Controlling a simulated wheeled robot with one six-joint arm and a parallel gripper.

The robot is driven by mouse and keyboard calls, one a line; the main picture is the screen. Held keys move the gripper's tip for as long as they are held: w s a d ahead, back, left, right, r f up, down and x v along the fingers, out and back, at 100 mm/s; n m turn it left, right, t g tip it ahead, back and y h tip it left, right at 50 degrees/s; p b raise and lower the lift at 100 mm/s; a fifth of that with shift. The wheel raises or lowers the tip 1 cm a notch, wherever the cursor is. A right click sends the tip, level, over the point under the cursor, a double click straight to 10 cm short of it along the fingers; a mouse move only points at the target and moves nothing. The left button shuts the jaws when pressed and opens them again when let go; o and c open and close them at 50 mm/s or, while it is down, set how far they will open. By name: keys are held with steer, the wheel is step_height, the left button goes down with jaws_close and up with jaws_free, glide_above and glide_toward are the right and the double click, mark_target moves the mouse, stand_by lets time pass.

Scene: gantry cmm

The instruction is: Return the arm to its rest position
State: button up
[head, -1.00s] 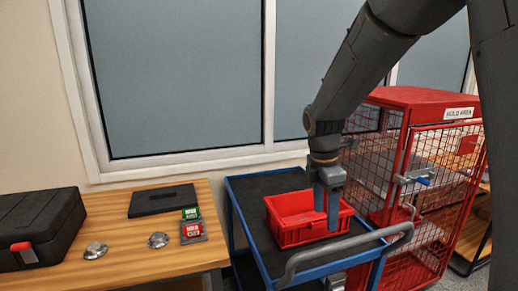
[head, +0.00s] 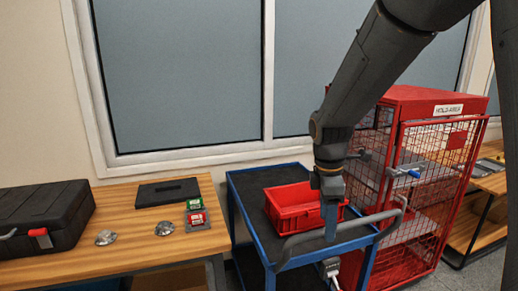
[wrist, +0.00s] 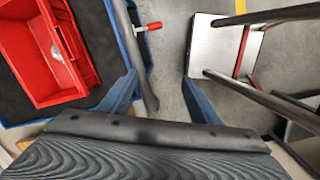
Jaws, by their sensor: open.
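My arm reaches down from the top right of the head view. My gripper (head: 331,222) points downward in front of the red bin (head: 290,222), over the cart's handle side. The red bin (wrist: 35,92) lies to the left of the fingers there.
The bin stands on a blue cart (head: 240,195) with a grey handle (head: 350,225). A red mesh cage (head: 425,97) stands close on the right. A wooden table (head: 130,225) on the left holds a black case (head: 40,210), metal parts (head: 165,228) and status tags (head: 196,215).

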steer(key=s+d+f+m+t+y, duration=0.1)
steer(key=s+f+m, duration=0.1)
steer(key=s+m, duration=0.6)
steer(key=s+d+f+m, duration=0.1)
steer(key=s+f+m, duration=0.3)
steer(key=m, duration=0.5)
step_height(320, 180, down, 10)
steer(key=s+g+b, duration=0.1)
steer(key=b, duration=0.9)
